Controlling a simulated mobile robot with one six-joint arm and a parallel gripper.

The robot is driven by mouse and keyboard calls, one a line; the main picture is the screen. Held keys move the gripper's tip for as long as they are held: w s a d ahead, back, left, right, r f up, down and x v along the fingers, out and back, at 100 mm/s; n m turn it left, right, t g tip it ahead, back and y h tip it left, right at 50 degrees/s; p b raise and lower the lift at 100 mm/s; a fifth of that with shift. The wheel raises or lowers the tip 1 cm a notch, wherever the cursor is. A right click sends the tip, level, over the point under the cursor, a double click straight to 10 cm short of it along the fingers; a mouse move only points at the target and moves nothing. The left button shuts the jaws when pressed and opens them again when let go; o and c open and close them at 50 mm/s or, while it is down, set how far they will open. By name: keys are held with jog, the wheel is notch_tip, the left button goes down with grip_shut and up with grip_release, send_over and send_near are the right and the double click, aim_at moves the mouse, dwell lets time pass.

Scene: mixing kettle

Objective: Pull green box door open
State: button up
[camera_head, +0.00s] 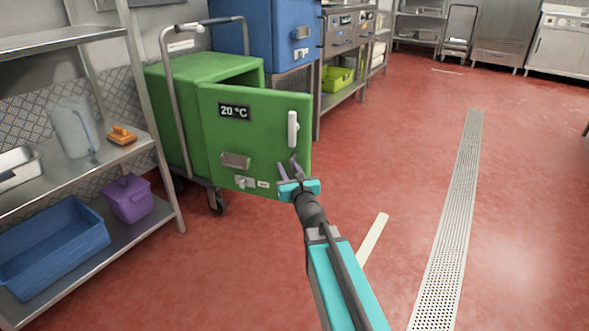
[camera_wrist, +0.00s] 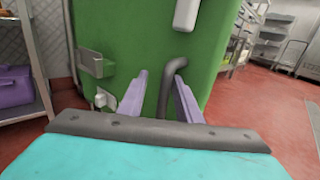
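The green box (camera_head: 205,70) stands on a wheeled cart. Its green door (camera_head: 255,135) stands ajar, its right side swung out past the box body. The door carries a "20 °C" display, a white vertical handle (camera_head: 293,128), and metal fittings lower left. The white handle's lower end shows in the wrist view (camera_wrist: 186,14). My gripper (camera_head: 289,163) is at the door's lower right, below the white handle. In the wrist view its purple fingers (camera_wrist: 160,76) are apart. A dark curved bar (camera_wrist: 172,75) shows between them; I cannot tell whether they touch it.
The cart's metal push handle (camera_head: 178,100) rises left of the door. A metal shelf (camera_head: 75,190) with a blue bin (camera_head: 52,245) and purple pot (camera_head: 128,198) stands left. A blue box (camera_head: 250,30) is behind. Red floor right of the door is open, with a drain grate (camera_head: 455,200).

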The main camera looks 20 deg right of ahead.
jog(key=shift+s+d, duration=0.15)
jog(key=shift+d, duration=0.1)
jog(key=shift+s, duration=1.4)
jog(key=shift+r+p, duration=0.1)
jog(key=shift+p, duration=0.5)
jog(key=shift+a+p, duration=0.1)
jog(key=shift+p, duration=0.55)
jog(key=p, duration=0.3)
jog(key=shift+s+a, duration=0.1)
jog(key=shift+s, duration=0.25)
jog(key=s+p, duration=0.2)
jog(key=p, duration=0.5)
jog(key=s+p, duration=0.8)
jog(key=p, duration=0.3)
